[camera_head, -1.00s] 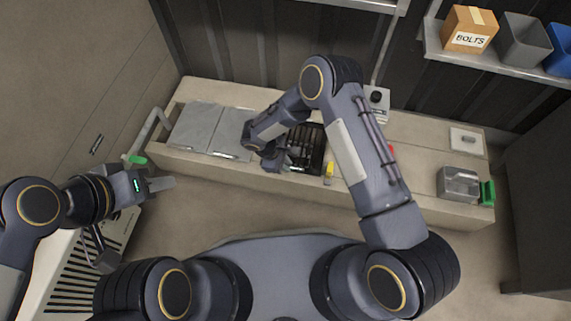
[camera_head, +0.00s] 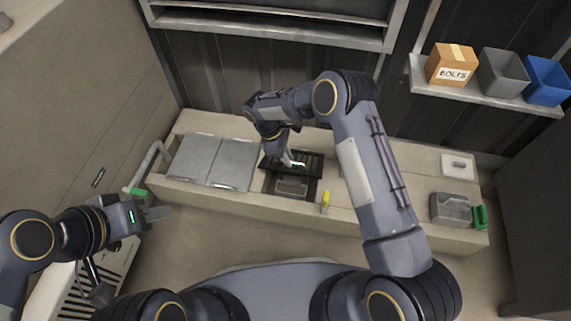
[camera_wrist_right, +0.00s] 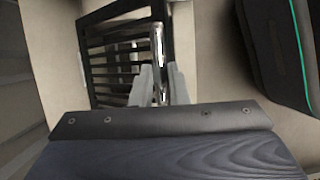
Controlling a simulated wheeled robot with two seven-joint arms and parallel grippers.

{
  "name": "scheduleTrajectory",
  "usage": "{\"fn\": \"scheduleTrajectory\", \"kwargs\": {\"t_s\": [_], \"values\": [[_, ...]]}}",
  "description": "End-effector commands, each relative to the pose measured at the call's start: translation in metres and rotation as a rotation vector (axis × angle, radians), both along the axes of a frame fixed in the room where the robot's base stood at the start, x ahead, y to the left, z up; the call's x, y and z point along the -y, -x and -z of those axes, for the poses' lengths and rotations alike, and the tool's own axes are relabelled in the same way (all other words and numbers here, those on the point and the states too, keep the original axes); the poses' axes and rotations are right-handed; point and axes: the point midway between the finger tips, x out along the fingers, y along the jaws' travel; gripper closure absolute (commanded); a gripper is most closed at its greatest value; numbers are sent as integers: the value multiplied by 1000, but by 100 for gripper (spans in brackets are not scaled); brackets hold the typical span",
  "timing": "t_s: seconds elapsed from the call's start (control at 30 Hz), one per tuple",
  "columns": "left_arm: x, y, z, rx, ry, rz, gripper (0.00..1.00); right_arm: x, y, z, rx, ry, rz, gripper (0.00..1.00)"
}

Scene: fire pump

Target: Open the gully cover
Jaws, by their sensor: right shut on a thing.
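The gully cover is a black slatted grate (camera_head: 312,162), set in the beige bench between grey plates and a yellow item. It now shows behind a dark rectangular opening (camera_head: 291,187) with a grey basin-like part inside; it looks raised and tilted back. My right gripper (camera_head: 291,160) is at the grate, partly hidden by its own wrist. In the right wrist view, its two fingers (camera_wrist_right: 160,85) close around a shiny metal bar (camera_wrist_right: 158,48) at the edge of the slatted grate (camera_wrist_right: 110,62). My left gripper (camera_head: 158,213) is far left, away from the cover.
Two grey plates (camera_head: 212,160) lie on the bench left of the opening. A yellow item (camera_head: 325,201) stands at its front right. A shelf holds a BOLTS box (camera_head: 453,65) and bins.

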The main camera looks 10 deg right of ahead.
Motion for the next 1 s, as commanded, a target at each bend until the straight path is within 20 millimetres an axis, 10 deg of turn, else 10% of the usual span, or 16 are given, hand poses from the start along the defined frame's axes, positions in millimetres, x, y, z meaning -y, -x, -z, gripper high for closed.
{"fn": "scheduleTrajectory", "kwargs": {"t_s": [0.47, 0.5, 0.67, 1.0], "values": [[0, 0, 2, 0, 0, 0, 64, 8, -12, 2, 25, 3, 5, 100], [0, 0, 2, 0, 0, 0, 64, 8, -12, 2, 25, 3, 5, 83], [0, 0, 2, 0, 0, 0, 64, 7, -11, 2, 23, 3, 4, 64], [0, 0, 0, 0, 0, 0, 64, 4, -10, -2, 18, 0, 1, 64]]}}
